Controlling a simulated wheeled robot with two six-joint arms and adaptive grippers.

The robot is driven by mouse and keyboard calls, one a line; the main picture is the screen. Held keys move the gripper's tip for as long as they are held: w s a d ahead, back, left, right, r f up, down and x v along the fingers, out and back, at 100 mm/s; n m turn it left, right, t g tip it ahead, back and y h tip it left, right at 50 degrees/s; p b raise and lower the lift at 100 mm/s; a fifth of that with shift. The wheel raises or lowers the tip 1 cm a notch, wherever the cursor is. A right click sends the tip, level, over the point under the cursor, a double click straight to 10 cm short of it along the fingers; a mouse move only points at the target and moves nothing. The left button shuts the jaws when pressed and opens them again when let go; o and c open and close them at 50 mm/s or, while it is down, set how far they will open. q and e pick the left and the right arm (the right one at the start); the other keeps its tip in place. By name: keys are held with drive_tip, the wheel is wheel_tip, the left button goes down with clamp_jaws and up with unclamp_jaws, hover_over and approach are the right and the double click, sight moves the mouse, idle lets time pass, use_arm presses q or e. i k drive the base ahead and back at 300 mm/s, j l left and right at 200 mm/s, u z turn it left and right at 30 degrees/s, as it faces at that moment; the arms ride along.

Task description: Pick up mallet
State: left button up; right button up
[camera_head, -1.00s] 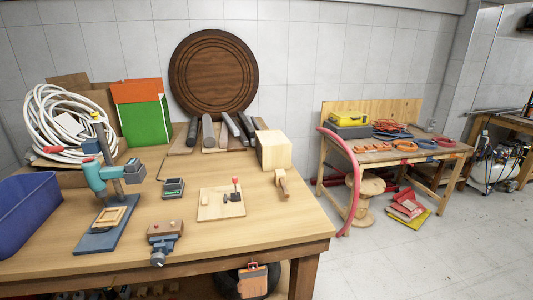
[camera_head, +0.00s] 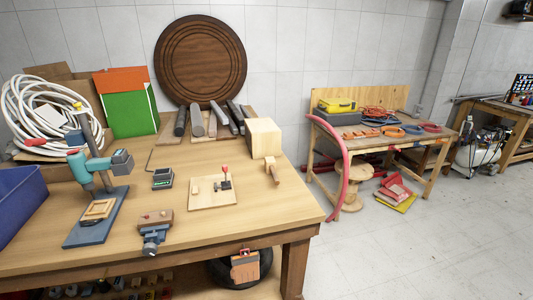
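A wooden mallet shows near the right edge of the near workbench (camera_head: 240,225). Its pale block head (camera_head: 264,138) rests on the bench top, and its short handle (camera_head: 273,172) points toward the front. Neither of my grippers is in view, so nothing of mine touches the mallet.
A wooden board with a red-knobbed lever (camera_head: 213,193), a vise (camera_head: 154,230) and a small dark device (camera_head: 162,178) lie left of the mallet. Metal bars (camera_head: 197,122) lie behind. A pink hose (camera_head: 342,175) hangs at a second table. Floor (camera_head: 400,260) is clear at right.

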sight(270, 162)
drive_tip(key=i+l, duration=0.2)
drive_tip(key=l, duration=0.15)
drive_tip(key=i+l, duration=0.45)
drive_tip(key=l, duration=0.3)
